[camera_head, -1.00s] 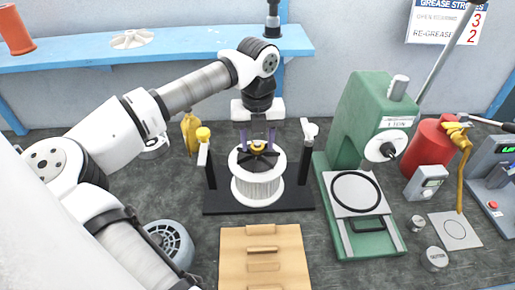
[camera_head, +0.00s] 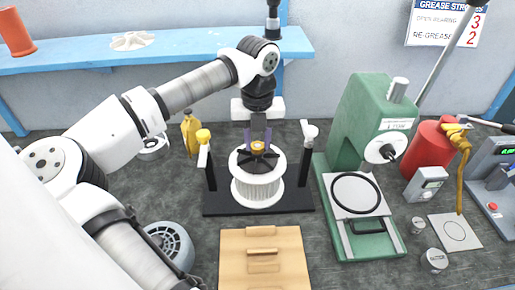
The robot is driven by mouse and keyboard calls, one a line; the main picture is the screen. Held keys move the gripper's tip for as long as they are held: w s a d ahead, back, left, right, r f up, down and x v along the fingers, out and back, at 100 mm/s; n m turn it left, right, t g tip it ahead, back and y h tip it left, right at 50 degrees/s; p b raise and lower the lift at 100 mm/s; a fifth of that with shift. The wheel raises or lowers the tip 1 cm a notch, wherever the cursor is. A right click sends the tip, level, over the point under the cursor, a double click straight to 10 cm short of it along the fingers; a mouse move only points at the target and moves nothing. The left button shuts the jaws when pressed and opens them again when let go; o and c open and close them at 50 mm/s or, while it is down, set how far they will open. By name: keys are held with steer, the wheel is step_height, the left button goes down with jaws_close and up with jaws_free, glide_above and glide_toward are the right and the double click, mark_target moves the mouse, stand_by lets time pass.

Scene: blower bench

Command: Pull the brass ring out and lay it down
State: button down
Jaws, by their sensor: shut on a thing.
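The brass ring (camera_head: 258,147) sits at the centre of the black-spoked hub of a white finned blower wheel (camera_head: 258,186). The wheel stands upright between two black posts on a black base plate (camera_head: 222,202). My gripper (camera_head: 258,147) points straight down over the hub. Its two purple-blue fingers are closed in on either side of the brass ring and grip it. The ring is still at the hub; whether it is clear of the hub I cannot tell.
A wooden slotted block (camera_head: 288,250) lies in front of the base plate. A green press (camera_head: 362,150) stands to the right with a black ring (camera_head: 356,193) on its bed. A yellow bottle (camera_head: 190,132) stands at left behind the posts. A grey round motor part (camera_head: 172,246) lies front left.

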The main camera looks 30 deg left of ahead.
steer(key=shift+r, duration=0.4)
steer(key=shift+r+p, duration=1.15)
steer(key=shift+r, duration=1)
